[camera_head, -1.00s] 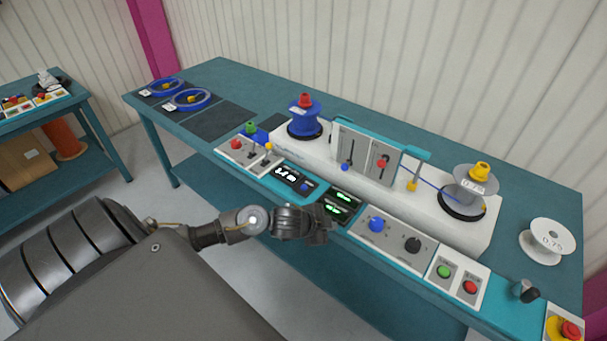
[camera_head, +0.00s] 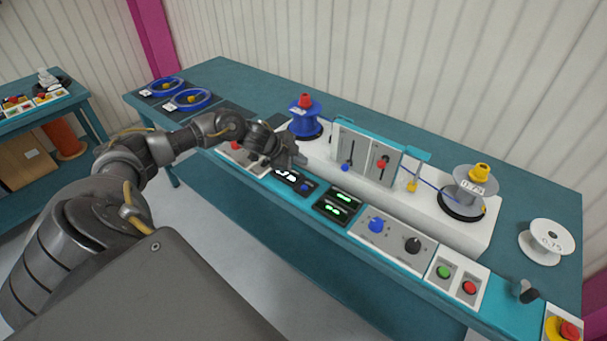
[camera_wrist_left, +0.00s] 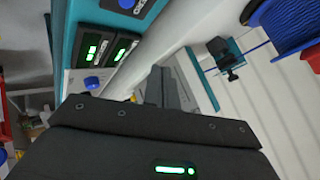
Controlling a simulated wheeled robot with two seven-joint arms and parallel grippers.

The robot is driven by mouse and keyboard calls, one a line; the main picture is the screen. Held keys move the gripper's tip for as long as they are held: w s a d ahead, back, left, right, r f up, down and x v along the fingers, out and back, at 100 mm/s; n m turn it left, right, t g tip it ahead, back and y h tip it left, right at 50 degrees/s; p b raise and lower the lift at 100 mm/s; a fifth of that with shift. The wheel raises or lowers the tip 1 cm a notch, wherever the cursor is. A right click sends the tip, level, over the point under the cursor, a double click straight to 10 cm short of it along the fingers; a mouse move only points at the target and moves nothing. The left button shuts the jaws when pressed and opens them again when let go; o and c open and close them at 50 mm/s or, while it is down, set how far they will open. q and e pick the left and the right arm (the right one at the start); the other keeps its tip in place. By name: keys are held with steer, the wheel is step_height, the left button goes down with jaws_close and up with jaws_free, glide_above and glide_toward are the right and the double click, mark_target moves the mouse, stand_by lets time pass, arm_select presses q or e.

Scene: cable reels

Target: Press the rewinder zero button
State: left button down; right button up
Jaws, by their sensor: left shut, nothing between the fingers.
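The rewinder's control strip runs along the front of the bench. A small dark counter display (camera_head: 286,175) with white digits sits on it, with a blue button (camera_head: 304,187) at its right end; its label is too small to read. My left gripper (camera_head: 300,158) is above and just behind the display, apart from the button, and hides part of the panel to its left. In the left wrist view the shut fingers (camera_wrist_left: 160,85) hold nothing. A blue round part (camera_wrist_left: 126,4) shows at that view's top edge. My right gripper is in no view.
Two green-lit displays (camera_head: 338,203), a blue knob (camera_head: 376,225), a black knob (camera_head: 413,245), and green (camera_head: 444,271) and red (camera_head: 469,287) buttons lie to the right. A blue reel (camera_head: 305,122) and a grey reel (camera_head: 476,190) stand behind, with an upright lever panel (camera_head: 367,152) between.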

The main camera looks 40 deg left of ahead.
arm_select(q)
steer(key=b, duration=0.7)
glide_above(301, 188)
step_height(301, 188, down, 8)
steer(key=shift+f+b, duration=0.35)
steer(key=shift+f, duration=0.05)
stand_by(0.9)
steer(key=shift+f, duration=0.1)
stand_by(0.5)
steer(key=shift+f, duration=0.3)
